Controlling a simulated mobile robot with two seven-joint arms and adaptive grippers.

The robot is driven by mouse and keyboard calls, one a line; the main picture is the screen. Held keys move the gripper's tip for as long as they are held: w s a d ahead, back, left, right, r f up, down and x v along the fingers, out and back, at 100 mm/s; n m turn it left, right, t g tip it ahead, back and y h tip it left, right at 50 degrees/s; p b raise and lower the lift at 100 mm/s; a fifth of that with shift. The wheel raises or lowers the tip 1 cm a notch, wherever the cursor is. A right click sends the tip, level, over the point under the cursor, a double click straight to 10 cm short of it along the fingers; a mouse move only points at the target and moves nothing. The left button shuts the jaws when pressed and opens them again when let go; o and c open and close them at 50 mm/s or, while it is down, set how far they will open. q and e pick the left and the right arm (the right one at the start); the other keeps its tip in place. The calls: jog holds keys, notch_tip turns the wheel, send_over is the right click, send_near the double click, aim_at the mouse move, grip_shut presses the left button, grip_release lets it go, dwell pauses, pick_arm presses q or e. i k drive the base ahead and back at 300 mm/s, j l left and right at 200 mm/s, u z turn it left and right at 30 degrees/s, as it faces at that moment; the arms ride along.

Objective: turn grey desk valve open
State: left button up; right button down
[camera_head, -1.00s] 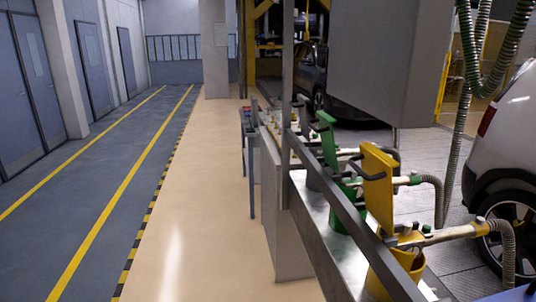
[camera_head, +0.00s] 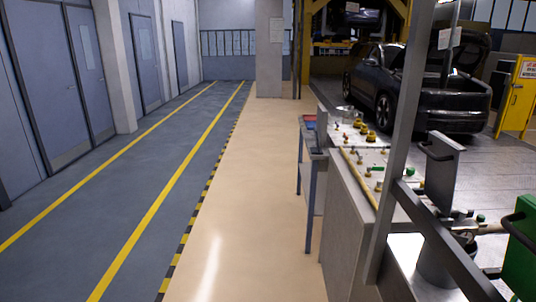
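A control desk (camera_head: 352,215) with a pale top stands right of the walkway. Its top carries yellow knobs (camera_head: 366,131), a green knob (camera_head: 410,171) and other small fittings. A silvery round fitting (camera_head: 346,113) is near its far end. I cannot tell which fitting is the grey valve, or its setting. Neither of my grippers is in view.
A grey post and slanting rail (camera_head: 448,240) stand before the counter. A green container (camera_head: 522,250) is at the right edge. A blue-legged cart (camera_head: 308,185) stands beside the desk. A dark car (camera_head: 425,90) is behind. The beige walkway (camera_head: 250,200) is clear.

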aim_at(360, 156)
jog(key=i+z, duration=0.2)
jog(key=i, duration=0.2)
jog(key=i+j+z, duration=0.25)
jog(key=i, duration=0.2)
jog(key=i+j+z, duration=0.2)
jog(key=i, duration=0.2)
jog(key=i+j+z, duration=0.2)
jog(key=i, duration=0.2)
